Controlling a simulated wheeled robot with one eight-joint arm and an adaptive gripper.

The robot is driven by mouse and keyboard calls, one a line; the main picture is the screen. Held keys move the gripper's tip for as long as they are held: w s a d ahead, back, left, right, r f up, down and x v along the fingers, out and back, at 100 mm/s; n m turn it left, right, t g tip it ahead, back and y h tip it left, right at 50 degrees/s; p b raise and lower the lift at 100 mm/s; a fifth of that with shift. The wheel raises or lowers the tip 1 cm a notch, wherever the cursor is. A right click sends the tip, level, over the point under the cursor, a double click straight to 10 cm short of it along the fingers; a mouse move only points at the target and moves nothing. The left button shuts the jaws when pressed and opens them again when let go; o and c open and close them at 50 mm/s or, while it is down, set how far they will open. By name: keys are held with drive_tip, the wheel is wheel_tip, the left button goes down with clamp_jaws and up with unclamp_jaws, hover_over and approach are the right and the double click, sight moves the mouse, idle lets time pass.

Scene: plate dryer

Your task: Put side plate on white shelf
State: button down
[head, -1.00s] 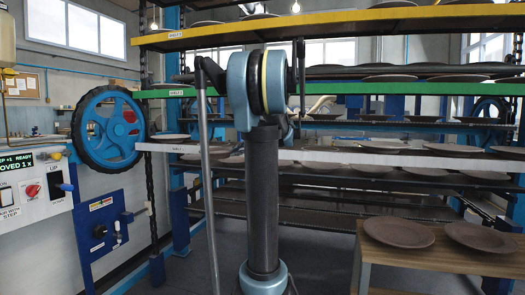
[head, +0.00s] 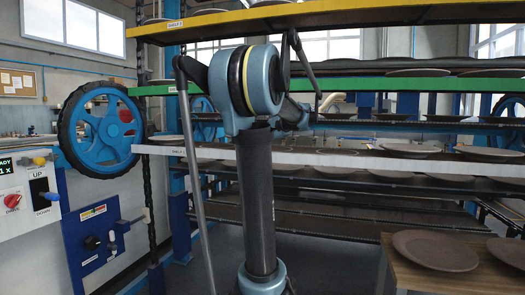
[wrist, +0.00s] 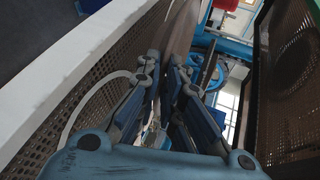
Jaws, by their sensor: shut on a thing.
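The white shelf (head: 345,160) is the white-edged level below the green one in the head view, with several brown plates on it. In the wrist view its white edge (wrist: 85,50) and brown perforated surface run along the left, close beside my gripper (wrist: 164,68). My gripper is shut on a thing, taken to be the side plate. In the head view my gripper is hidden behind my arm.
A wooden table (head: 400,272) at the lower right bears brown plates (head: 435,250). Green (head: 400,84) and yellow (head: 350,20) shelf levels lie above the white one. A blue wheel (head: 100,130) and a control panel (head: 28,195) stand at the left.

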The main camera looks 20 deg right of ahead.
drive_tip(key=w+a, duration=0.3)
drive_tip(key=w, duration=0.2)
drive_tip(key=w+a, duration=0.3)
drive_tip(key=w, duration=0.2)
drive_tip(key=w+a, duration=0.3)
drive_tip(key=w, duration=0.2)
drive_tip(key=shift+w, duration=0.3)
drive_tip(key=shift+w+f, duration=0.1)
drive_tip(key=shift+f, duration=1.65)
drive_tip(key=c, duration=1.8)
unclamp_jaws()
drive_tip(key=shift+o, duration=0.2)
